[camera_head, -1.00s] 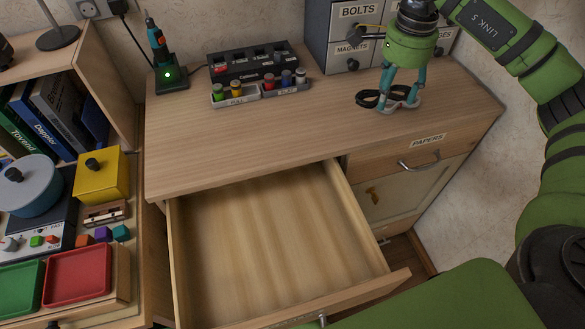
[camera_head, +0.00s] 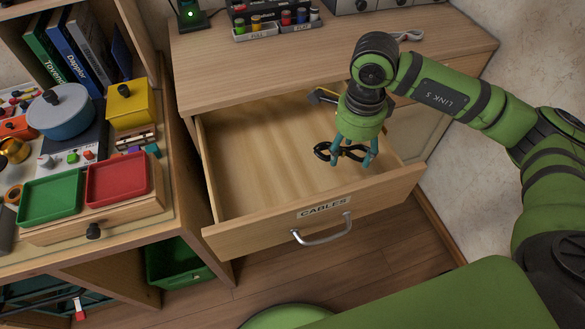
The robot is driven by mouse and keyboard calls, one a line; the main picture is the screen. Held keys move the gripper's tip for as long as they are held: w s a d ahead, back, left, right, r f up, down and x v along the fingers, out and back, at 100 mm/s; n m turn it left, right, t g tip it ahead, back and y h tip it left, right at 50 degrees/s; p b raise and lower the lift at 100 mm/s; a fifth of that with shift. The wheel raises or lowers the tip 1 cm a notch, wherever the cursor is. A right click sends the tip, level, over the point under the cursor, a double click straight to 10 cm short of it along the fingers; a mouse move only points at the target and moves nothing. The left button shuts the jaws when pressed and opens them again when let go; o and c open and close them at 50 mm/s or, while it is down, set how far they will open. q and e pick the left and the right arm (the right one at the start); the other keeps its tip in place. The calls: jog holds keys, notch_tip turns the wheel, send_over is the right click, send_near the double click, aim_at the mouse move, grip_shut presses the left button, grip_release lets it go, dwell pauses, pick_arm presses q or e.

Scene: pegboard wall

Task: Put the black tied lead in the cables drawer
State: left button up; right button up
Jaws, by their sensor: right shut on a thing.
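The black tied lead (camera_head: 325,151) is a small dark looped bundle. My right gripper (camera_head: 350,160) is shut on it, with its teal fingers pointing down. It holds the lead over the right part of the open cables drawer (camera_head: 250,165), near the drawer's front panel. The drawer's label reads CABLES (camera_head: 324,207), above a metal handle (camera_head: 322,232). The visible drawer floor is bare wood. The gripper hides the drawer's far right part. My left gripper is not in view.
A battery rack (camera_head: 275,22) stands at the back. To the left, a shelf unit holds a green tray (camera_head: 50,198), a red tray (camera_head: 118,184) and a yellow box (camera_head: 130,105).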

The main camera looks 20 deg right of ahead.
aim_at(322, 143)
jog(key=w+a+f, duration=0.1)
jog(key=w+a, duration=0.1)
jog(key=w+a+f+p, duration=0.1)
jog(key=w+a+f, duration=0.1)
jog(key=shift+a+f, duration=0.3)
jog(key=shift+a, duration=0.05)
jog(key=w+a+f, duration=0.2)
jog(key=a, duration=0.1)
jog(key=shift+w+a+f, duration=0.15)
jog(key=shift+w+f, duration=0.1)
jog(key=shift+w+a+f, duration=0.2)
jog(key=shift+f, duration=0.15)
notch_tip(322, 143, down, 3)
jog(key=shift+s+f+p, duration=0.1)
jog(key=shift+p, duration=0.5)
jog(key=shift+f, duration=0.3)
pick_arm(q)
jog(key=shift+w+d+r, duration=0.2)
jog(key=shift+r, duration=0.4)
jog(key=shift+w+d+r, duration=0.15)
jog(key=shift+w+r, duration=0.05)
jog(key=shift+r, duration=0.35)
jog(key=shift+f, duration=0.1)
